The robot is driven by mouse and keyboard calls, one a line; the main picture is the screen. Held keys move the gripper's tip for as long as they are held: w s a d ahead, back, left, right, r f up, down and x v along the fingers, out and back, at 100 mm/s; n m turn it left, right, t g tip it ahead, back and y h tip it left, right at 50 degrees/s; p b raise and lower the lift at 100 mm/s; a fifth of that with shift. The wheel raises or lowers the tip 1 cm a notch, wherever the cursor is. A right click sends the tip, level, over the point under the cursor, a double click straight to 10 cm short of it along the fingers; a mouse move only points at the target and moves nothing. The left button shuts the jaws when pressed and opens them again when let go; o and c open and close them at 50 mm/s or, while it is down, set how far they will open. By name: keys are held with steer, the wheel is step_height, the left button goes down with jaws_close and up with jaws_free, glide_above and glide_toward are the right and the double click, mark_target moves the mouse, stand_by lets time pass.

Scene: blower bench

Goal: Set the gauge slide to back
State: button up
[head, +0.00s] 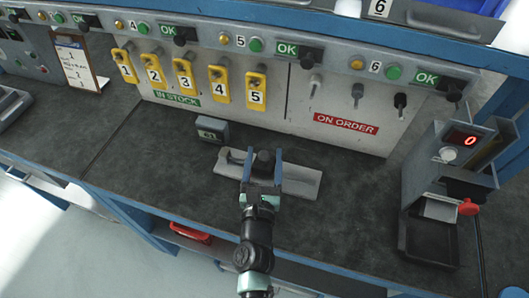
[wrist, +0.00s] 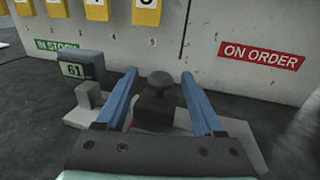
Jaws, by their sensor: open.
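The gauge has a grey display box (head: 213,130) on the bench, and its screen reads 61 in the wrist view (wrist: 72,70). A light metal base plate (head: 302,183) lies beside it. A dark slide block with a round knob (wrist: 157,96) sits on the plate, and in the head view (head: 264,159) it is partly hidden by my gripper. My gripper (wrist: 160,78) is open, with one blue finger on each side of the slide block. I see gaps between the fingers and the block in the wrist view.
Behind stands a panel with several yellow numbered tags (head: 184,74) and a red ON ORDER sign (head: 345,124). A grey device with a red 0 display (head: 462,139) stands at the right. The dark bench top (head: 140,150) is clear to the left.

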steer(key=shift+w, duration=0.35)
jaws_close()
stand_by(1.3)
